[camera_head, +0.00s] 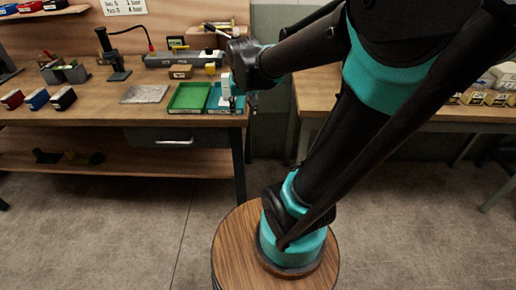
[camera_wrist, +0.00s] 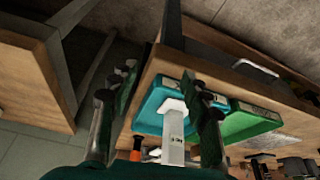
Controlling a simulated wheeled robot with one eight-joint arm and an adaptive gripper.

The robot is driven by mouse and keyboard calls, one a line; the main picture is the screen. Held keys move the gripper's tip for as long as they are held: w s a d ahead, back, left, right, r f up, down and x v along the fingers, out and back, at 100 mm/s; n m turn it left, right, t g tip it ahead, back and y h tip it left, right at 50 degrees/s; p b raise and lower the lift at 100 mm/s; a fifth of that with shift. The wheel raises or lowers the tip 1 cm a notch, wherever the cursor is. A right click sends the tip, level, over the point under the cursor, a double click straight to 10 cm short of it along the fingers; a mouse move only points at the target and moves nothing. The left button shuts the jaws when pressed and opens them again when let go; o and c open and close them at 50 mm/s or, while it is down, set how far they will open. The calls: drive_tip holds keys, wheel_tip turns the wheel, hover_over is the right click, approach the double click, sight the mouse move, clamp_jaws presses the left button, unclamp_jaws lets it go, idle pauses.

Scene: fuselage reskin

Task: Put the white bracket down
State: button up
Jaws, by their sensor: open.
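The white bracket (camera_head: 226,86) is a pale upright piece at the teal tray (camera_head: 214,110), at the right end of the left workbench. In the wrist view the bracket (camera_wrist: 174,130) shows as a long white bar with a wider head, over the teal tray (camera_wrist: 152,104). My gripper (camera_wrist: 163,84) is open, its dark fingers spread on either side of the bracket. The bracket lies closer to the right finger, and I cannot tell whether they touch. In the head view my gripper (camera_head: 246,98) is beside the bracket, partly hidden by its own wrist. The bracket's lower end is hard to make out.
A green tray (camera_head: 188,98) sits left of the teal one, with a grey textured plate (camera_head: 145,94) beyond it. A small cardboard box (camera_head: 180,72) and a microscope-like stand (camera_head: 116,62) are behind. A second bench (camera_head: 318,90) stands right, across a gap.

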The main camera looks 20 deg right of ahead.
drive_tip(key=s+d+f+n, duration=0.1)
drive_tip(key=s+d+f, duration=0.1)
drive_tip(key=s+f, duration=0.8)
drive_tip(key=s, duration=0.2)
drive_tip(key=shift+s+f+n+y, duration=0.3)
drive_tip(key=shift+s+f+n, duration=0.1)
